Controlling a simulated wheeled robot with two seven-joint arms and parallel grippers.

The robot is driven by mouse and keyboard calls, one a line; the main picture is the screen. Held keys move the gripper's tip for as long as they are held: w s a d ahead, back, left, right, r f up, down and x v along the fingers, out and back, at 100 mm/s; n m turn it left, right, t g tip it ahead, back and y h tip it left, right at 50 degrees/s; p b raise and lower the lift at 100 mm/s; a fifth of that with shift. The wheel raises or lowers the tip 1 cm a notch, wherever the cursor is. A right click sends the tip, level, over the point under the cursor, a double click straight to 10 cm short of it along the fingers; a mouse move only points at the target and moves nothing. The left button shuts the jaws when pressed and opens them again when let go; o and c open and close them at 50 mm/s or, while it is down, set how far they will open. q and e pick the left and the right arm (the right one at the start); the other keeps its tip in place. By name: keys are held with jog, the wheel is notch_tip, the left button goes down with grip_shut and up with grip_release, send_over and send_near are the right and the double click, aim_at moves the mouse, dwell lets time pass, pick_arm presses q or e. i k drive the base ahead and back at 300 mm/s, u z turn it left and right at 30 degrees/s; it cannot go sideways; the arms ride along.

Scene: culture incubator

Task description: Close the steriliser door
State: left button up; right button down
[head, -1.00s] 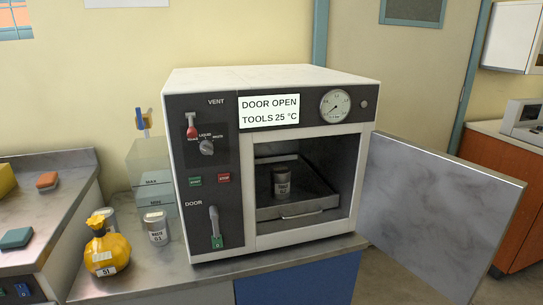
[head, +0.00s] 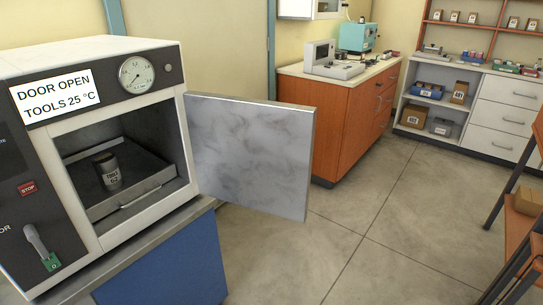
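The steriliser (head: 110,235) stands on a bench at the left of the head view. Its sign (head: 55,95) reads "DOOR OPEN" and "TOOLS 25 °C". The steriliser door (head: 250,150) is a grey marbled panel. It stands wide open, swung out to the right of the chamber and reaching past the bench end. Inside the chamber a dark canister (head: 108,172) sits on a metal tray (head: 135,196). A door lever (head: 38,245) with a green base is on the front panel. Neither of my grippers is in view.
The floor (head: 370,230) in front of the door is clear. An orange cabinet (head: 335,115) with instruments on top stands behind the door. Shelves (head: 470,95) with boxes line the back right. A rack (head: 520,220) stands at the right edge.

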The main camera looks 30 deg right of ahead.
aim_at(249, 153)
jog(key=z, duration=2.15)
jog(key=i, duration=2.85)
jog(key=u, duration=3.9)
jog(key=i, duration=0.5)
jog(key=u, duration=0.3)
jog(key=k, duration=0.5)
jog(key=z, duration=0.15)
